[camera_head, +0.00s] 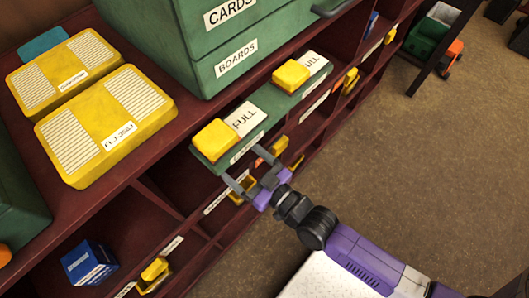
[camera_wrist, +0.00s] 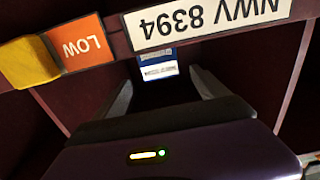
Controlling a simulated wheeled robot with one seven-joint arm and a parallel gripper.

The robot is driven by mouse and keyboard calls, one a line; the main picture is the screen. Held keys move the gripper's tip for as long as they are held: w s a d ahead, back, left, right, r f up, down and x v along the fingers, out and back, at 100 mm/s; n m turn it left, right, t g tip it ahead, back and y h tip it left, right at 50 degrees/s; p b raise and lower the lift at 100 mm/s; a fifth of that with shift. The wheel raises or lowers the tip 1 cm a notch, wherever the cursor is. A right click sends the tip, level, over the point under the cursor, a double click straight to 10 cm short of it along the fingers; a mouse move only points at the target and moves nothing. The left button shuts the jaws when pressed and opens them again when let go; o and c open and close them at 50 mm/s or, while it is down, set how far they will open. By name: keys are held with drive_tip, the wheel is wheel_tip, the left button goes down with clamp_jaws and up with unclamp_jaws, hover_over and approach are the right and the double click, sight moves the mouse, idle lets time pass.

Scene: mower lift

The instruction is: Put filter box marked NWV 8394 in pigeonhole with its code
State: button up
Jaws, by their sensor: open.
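The shelf-edge label NWV 8394 (camera_wrist: 205,22) appears upside down in the wrist view, across the mouth of a pigeonhole. A blue box (camera_wrist: 156,57) with white labels shows behind that edge, inside the compartment; its print is too small to read. My gripper (camera_wrist: 163,90) is open, its two fingers spread below the box in the picture, with nothing seen held between them. I cannot tell whether they touch the box. In the head view my gripper (camera_head: 241,164) is at the front of the dark red shelving, by a green FULL board (camera_head: 208,170). The box there is hidden.
An orange LOW tag (camera_wrist: 82,45) and a yellow block (camera_wrist: 30,62) are beside the label. Another blue box (camera_head: 88,262) sits in a lower-left pigeonhole. Yellow cases (camera_head: 105,125) and green drawers (camera_head: 235,65) stand on top.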

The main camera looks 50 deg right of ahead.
drive_tip(key=s+r+g, duration=0.1)
drive_tip(key=s+r, duration=0.4)
drive_tip(key=s, duration=0.6)
drive_tip(key=s+r+g, duration=0.2)
drive_tip(key=s+r, duration=0.2)
drive_tip(key=s, duration=0.7)
drive_tip(key=shift+s+r, duration=0.35)
drive_tip(key=shift+r, duration=0.05)
idle(0.8)
